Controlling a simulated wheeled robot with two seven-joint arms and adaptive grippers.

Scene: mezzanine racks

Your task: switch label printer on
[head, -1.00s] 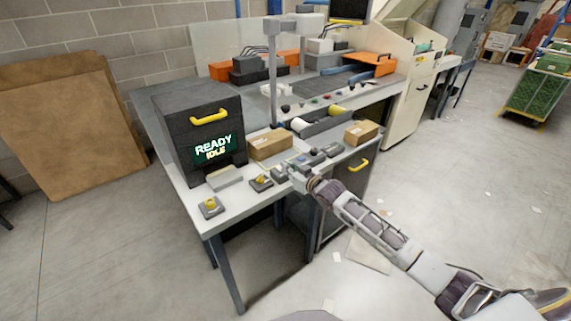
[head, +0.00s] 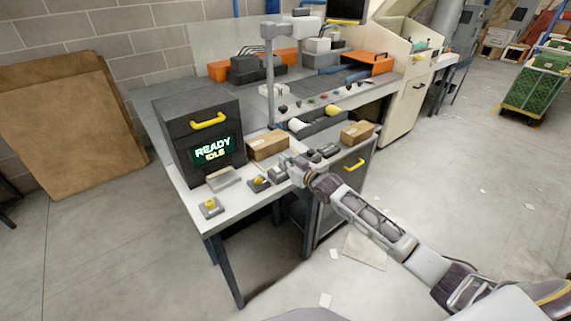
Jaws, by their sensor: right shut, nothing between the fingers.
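The label printer (head: 200,135) appears to be the dark box at the left of the white table (head: 205,222). It has a yellow handle and a lit screen (head: 213,151) reading "READY" and "IDLE". Small grey control boxes stand along the table's front: one with a yellow knob (head: 210,207) at the left corner, another with a yellow knob (head: 259,183), and a grey one (head: 278,175) beside it. My right gripper (head: 289,163) is shut and empty, over the front edge near the grey box. I cannot tell whether it touches anything. My left gripper is out of view.
A brown carton (head: 268,146) lies just behind my right gripper, and another carton (head: 357,132) lies to its right. Small dark devices (head: 324,151) sit between them near the edge. A grey post (head: 269,90) rises behind.

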